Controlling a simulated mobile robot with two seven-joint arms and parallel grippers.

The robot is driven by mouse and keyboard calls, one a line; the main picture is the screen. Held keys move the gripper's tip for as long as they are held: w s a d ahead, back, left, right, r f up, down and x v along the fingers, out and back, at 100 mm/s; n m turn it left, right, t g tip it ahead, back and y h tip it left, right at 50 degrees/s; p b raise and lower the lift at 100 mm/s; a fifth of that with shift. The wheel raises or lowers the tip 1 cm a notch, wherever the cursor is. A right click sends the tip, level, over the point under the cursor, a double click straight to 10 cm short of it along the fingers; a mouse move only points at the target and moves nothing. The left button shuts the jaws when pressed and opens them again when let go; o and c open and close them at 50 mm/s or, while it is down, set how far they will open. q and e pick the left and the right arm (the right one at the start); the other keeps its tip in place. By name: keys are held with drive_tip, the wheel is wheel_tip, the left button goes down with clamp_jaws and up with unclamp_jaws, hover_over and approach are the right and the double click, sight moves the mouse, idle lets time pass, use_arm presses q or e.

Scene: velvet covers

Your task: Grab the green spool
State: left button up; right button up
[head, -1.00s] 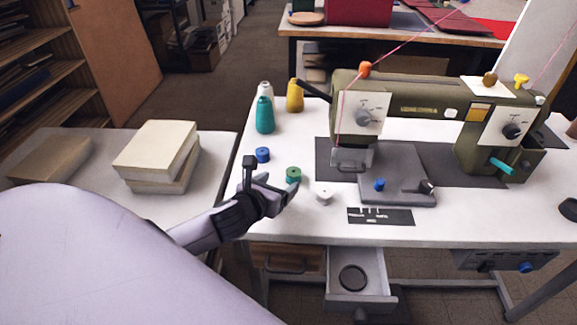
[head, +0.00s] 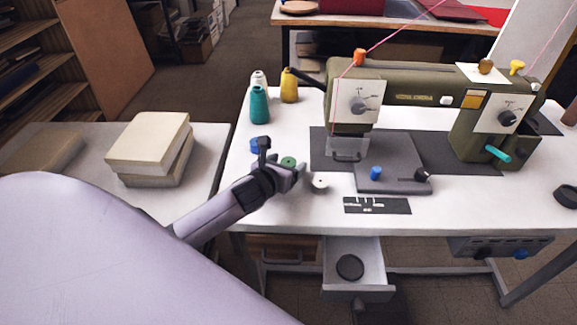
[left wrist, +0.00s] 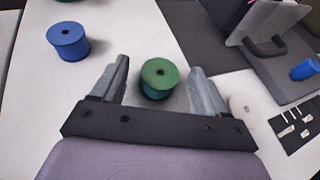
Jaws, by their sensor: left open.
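The green spool (head: 288,162) stands upright on the white sewing table (head: 262,220). In the left wrist view the green spool (left wrist: 159,77) sits between the two spread fingers of my left gripper (left wrist: 160,80), with a gap on each side. In the head view my left gripper (head: 287,170) is at the spool and hides part of it. The gripper is open and holds nothing. My right gripper is in neither view.
A blue spool (left wrist: 68,41) stands to the left and a white spool (head: 320,181) to the right. The sewing machine (head: 400,95) stands behind right. Thread cones (head: 259,104) stand at the back left. An open drawer (head: 352,270) is below the table.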

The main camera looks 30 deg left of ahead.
use_arm(q)
drive_tip(key=c, duration=1.1)
drive_tip(key=shift+c, duration=0.2)
